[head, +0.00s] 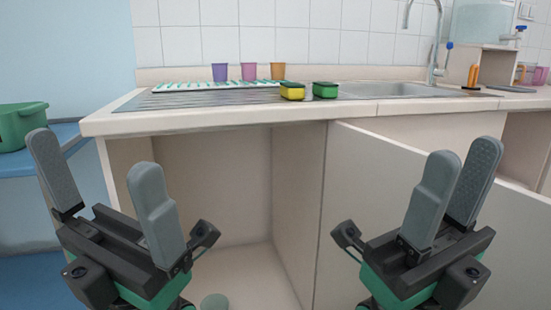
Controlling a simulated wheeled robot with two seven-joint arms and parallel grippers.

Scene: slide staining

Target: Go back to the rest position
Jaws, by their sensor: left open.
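My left gripper (95,158) is at the lower left, fingers pointing up, open with a wide gap and nothing between them. My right gripper (462,158) is at the lower right, fingers also pointing up. One of its fingers partly covers the other from this angle, but they stand apart and I see nothing held. Both grippers are in front of the sink counter (200,122), apart from each other, and I see neither touching it.
On the counter are purple (220,72), pink (248,71) and orange (278,71) cups, yellow (292,91) and green (325,90) sponges, and a sink (400,90). A green pot (18,128) stands at left. An open cabinet door (400,185) is behind my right gripper.

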